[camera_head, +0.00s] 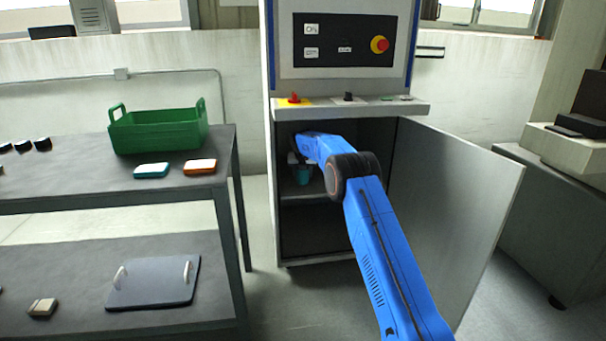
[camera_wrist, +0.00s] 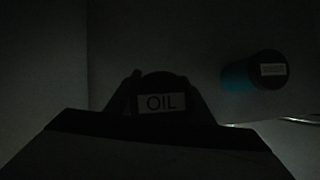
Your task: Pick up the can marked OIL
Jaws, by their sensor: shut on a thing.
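The can marked OIL (camera_wrist: 161,102) is at the middle of the wrist view, dark, with its pale label facing the camera. My gripper (camera_wrist: 160,90) is shut on it, with a finger at each side. In the head view my blue arm reaches into the open cabinet (camera_head: 335,214), and my gripper (camera_head: 296,157) is small and partly hidden at its upper left. The held can is not clear there. A second can (camera_wrist: 252,72), teal with a dark top, is at the right of the wrist view; its label is unreadable.
A teal thing (camera_head: 303,175) shows below my gripper on the cabinet shelf. The cabinet door (camera_head: 455,200) stands open to the right. A control ledge (camera_head: 350,109) juts out above the opening. A bench (camera_head: 215,180) with a green crate (camera_head: 158,132) stands at left.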

